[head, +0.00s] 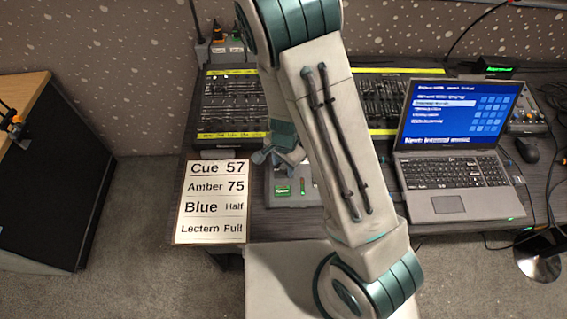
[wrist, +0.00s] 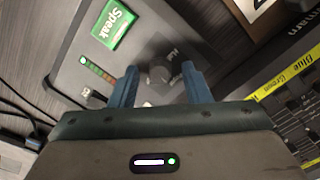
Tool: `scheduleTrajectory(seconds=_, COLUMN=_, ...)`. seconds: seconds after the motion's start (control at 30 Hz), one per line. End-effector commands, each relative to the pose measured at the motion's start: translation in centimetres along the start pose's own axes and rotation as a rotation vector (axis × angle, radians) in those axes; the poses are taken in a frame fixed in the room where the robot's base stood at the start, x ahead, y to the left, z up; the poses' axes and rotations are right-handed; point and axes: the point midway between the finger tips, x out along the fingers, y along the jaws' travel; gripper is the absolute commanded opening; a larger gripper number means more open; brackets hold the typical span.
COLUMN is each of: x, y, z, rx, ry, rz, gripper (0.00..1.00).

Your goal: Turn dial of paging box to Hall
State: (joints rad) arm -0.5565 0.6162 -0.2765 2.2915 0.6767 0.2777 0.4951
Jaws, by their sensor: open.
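The paging box (wrist: 75,70) is a grey box with a green Speak button (wrist: 114,23) and a short row of lights (wrist: 97,70). Its dark round dial (wrist: 160,75) sits between the two blue fingers of my gripper (wrist: 160,82) in the wrist view. The fingers are open, one on each side of the dial, with gaps visible. A blurred Hall label shows just beyond the dial; I cannot read where the dial points. In the head view the paging box (head: 283,201) is partly hidden by my arm, with my gripper (head: 268,157) over its back part.
A card of cues (head: 212,200) lies left of the paging box. Fader desks (head: 232,105) with yellow strips stand behind. An open laptop (head: 455,160) and a mouse (head: 527,150) are to the right. Cables (wrist: 20,105) run beside the box.

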Motion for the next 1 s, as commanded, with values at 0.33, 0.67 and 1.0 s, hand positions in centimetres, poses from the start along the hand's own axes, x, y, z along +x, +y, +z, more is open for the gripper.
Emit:
scheduleTrajectory(seconds=0.33, x=-0.04, y=0.00, z=0.01, rx=0.000, ry=0.000, rz=0.000, gripper=0.00)
scheduleTrajectory(seconds=0.67, x=-0.04, y=0.01, z=0.02, rx=-0.036, ry=0.001, rz=0.004, gripper=0.00)
scheduleTrajectory(seconds=1.0, x=0.00, y=-0.02, z=0.11, rx=-0.252, ry=0.013, rz=0.024, gripper=0.00)
